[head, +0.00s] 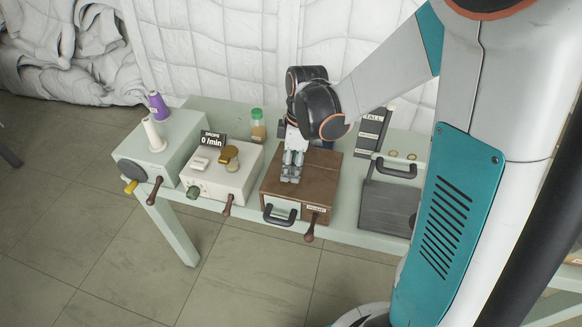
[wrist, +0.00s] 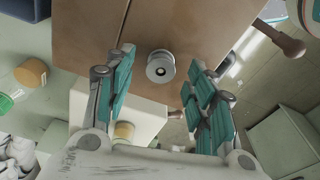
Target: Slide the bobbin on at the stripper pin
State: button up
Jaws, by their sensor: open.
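My gripper (head: 291,172) points down over the brown wooden box (head: 318,167) on the pale green table. In the wrist view my gripper (wrist: 160,58) is open, its teal-padded fingers well apart. A small round grey metal piece (wrist: 160,67), which looks like the bobbin, is seen end-on between the fingertips against the brown box top, with a dark centre. I see no finger contact with it. In the head view my gripper hides it. I cannot tell which part is the stripper pin.
Left of the brown box stand a white box (head: 225,186) with a "DROPS 0/min" sign (head: 212,140) and a green box (head: 134,154) bearing a white spool (head: 153,136) and a purple spool (head: 158,106). A green-capped bottle (head: 258,126) stands behind. A grey tray (head: 388,207) is right.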

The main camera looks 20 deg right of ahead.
notch_tip(320, 180, up, 10)
jog(key=d, duration=0.1)
jog(key=shift+s+r, duration=0.15)
jog(key=shift+s, duration=0.1)
dwell(0.4)
jog(key=s+r+m+t, duration=0.2)
jog(key=s+m+t, duration=0.1)
jog(key=s+m, duration=0.3)
jog(key=s+a+r+m+t+h, duration=0.1)
jog(key=s+r+m+t, duration=0.1)
jog(key=s+m, duration=0.5)
jog(key=shift+s+a+r+t, duration=0.2)
jog(key=shift+s+r+t, duration=0.1)
jog(key=shift+s+t, duration=0.45)
dwell(1.0)
